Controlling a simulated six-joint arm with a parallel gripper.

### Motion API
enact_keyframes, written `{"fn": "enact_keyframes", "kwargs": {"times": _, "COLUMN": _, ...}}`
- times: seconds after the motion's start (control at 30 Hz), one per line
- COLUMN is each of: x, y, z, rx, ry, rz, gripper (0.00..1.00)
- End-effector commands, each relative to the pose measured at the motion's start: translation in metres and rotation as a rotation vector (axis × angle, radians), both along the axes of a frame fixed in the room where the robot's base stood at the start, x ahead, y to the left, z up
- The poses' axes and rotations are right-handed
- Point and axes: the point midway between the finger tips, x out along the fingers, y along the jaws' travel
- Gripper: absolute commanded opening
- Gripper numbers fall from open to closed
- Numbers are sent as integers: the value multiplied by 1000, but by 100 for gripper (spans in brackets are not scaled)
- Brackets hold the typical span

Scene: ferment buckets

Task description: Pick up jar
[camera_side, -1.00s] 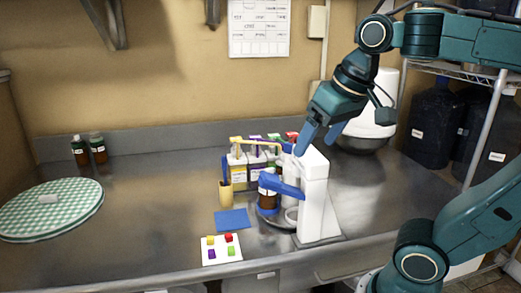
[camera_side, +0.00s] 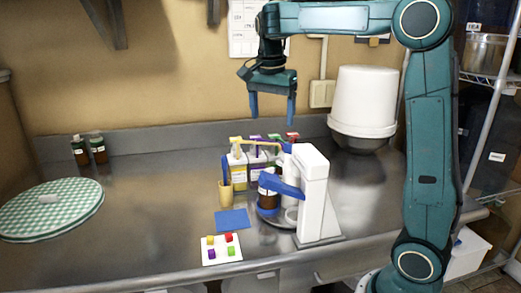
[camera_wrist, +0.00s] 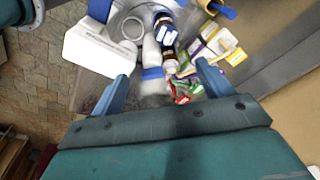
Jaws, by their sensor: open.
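A brown jar (camera_side: 267,198) with a pale label and blue at its bottom stands at the middle of the steel counter. A blue part of a white device (camera_side: 314,190) partly covers it. My gripper (camera_side: 272,112) hangs high above the counter behind the jar, fingers pointing down, open and empty. In the wrist view, my gripper (camera_wrist: 162,85) has its two blue fingers spread. Brown bottles or jars (camera_wrist: 164,32) show beyond them; which one is the jar I cannot tell. A white container with a blue band (camera_wrist: 152,75) shows between the fingers.
Coloured cartons (camera_side: 238,170) stand behind the jar, and a beige cup (camera_side: 226,195) is left of it. A blue square (camera_side: 231,220) and a white card (camera_side: 210,257) lie in front. Two dark bottles (camera_side: 98,148) and a checkered round cloth (camera_side: 50,215) are left. The left-centre counter is clear.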

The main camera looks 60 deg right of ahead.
Motion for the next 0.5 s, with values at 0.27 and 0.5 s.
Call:
{"fn": "enact_keyframes", "kwargs": {"times": 0.27, "x": 22, "y": -15, "z": -14, "rx": 20, "ry": 25, "rz": -180, "gripper": 78}}
{"fn": "enact_keyframes", "kwargs": {"times": 0.5, "x": 29, "y": -21, "z": -27, "rx": 23, "ry": 36, "rz": -255, "gripper": 78}}
